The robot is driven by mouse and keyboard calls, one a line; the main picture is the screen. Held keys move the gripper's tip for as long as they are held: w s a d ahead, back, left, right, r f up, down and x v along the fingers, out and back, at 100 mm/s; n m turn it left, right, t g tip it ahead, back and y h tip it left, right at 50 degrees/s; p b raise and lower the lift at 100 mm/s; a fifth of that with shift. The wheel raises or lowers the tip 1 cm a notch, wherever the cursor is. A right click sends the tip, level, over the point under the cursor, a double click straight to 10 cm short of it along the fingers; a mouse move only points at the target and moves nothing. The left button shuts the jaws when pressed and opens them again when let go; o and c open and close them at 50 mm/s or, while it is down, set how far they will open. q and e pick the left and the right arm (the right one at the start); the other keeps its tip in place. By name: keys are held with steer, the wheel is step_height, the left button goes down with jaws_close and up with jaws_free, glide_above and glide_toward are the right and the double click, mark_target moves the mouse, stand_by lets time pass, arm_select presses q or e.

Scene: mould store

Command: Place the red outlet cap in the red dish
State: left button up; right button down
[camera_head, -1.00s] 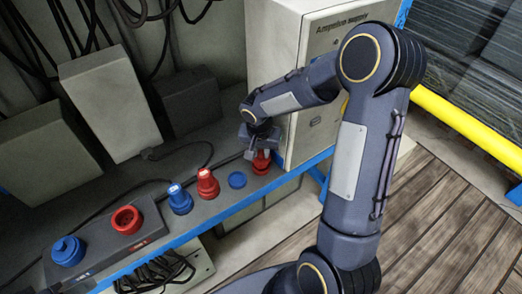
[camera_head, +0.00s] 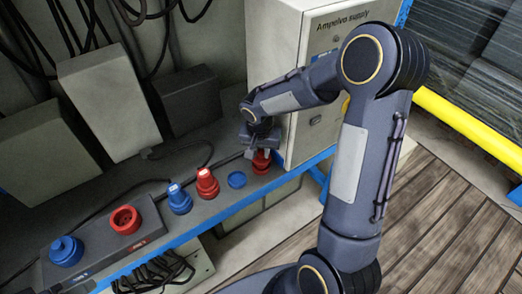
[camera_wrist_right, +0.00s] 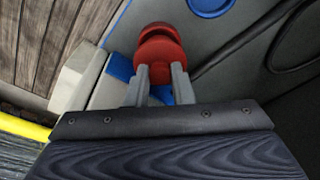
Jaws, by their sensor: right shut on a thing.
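My right gripper (camera_head: 258,153) is at the right end of the shelf, pointing down, beside the pale cabinet. It is shut on the red outlet cap (camera_wrist_right: 160,56), which shows between the fingertips in the right wrist view. A red rounded edge (camera_wrist_right: 155,29) shows just beyond the cap; it looks like the red dish, mostly hidden behind the cap. In the head view the red of cap and dish merges under the fingers, so I cannot tell whether they touch. My left gripper is not in view.
A flat blue dish (camera_head: 236,180) lies just left of the gripper. Further left stand a red plug (camera_head: 207,183), a blue plug (camera_head: 180,198), and a dark block with a red outlet (camera_head: 125,219) and a blue one (camera_head: 66,250). The cabinet (camera_head: 312,90) stands close on the right.

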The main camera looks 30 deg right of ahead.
steer(key=shift+f, duration=0.15)
steer(key=shift+f+b, duration=0.25)
steer(key=shift+b, duration=0.25)
steer(key=shift+f+b, duration=0.35)
steer(key=shift+b, duration=0.15)
stand_by(0.5)
steer(key=c, duration=0.8)
jaws_free()
steer(key=shift+o, duration=0.2)
steer(key=shift+r, duration=0.1)
steer(key=shift+r+p, duration=2.65)
steer(key=shift+r, duration=1.1)
